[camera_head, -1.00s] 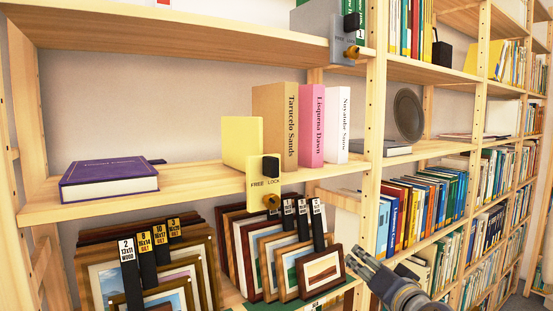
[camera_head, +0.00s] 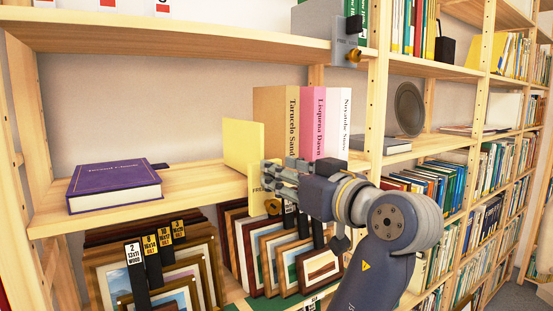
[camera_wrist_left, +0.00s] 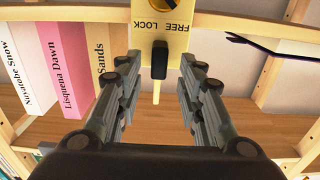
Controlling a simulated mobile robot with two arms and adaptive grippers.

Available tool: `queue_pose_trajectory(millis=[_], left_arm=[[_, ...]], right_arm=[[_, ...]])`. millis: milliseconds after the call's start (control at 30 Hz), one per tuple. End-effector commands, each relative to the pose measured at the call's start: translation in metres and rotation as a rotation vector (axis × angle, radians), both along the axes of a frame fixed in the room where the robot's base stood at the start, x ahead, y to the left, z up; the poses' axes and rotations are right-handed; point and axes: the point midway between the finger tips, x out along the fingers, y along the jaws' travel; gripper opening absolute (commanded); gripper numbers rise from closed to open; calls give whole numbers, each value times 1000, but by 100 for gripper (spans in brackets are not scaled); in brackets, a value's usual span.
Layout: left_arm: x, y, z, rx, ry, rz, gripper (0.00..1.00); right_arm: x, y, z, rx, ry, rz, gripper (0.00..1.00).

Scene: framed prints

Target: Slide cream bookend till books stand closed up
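The cream bookend (camera_head: 243,145) stands upright on the middle shelf, left of the books. Its front plate, marked FREE and LOCK, shows in the left wrist view (camera_wrist_left: 143,18) with a black lever (camera_wrist_left: 159,58) and a brass knob. The tan book (camera_head: 275,112), pink book (camera_head: 312,120) and white book (camera_head: 338,120) stand upright to its right. Whether the bookend touches the tan book I cannot tell. My left gripper (camera_head: 266,177) is at the front plate, fingers open on either side of the black lever, apart from it. My right gripper is not in view.
A purple book (camera_head: 113,183) lies flat on the shelf board (camera_head: 195,180) to the left, with bare board between it and the bookend. Framed prints (camera_head: 285,250) stand below. Another plate with a black lever (camera_head: 352,30) hangs at the upper shelf. A post (camera_head: 376,100) rises right of the books.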

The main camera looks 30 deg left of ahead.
Motion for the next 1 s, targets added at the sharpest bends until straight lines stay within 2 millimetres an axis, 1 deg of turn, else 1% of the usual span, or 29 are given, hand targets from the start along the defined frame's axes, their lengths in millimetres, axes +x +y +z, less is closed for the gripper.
queue_pose_trajectory(millis=[33,200,300,533,567,600,700,900,1000], left_arm=[[3,7,3,2,1,2,35],[9,21,1,1,1,0,35],[10,25,0,1,0,0,35],[11,25,-1,1,0,-1,35],[11,25,-1,1,0,-1,30],[11,25,0,1,0,-1,21],[11,25,0,1,0,-1,0],[11,25,-1,1,1,-1,0],[14,28,-1,0,1,-1,0]], right_arm=[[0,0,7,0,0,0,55],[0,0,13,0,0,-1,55],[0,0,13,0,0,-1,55],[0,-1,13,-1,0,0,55],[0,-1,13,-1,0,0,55],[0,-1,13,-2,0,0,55],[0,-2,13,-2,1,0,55],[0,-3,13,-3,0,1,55],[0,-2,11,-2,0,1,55]])
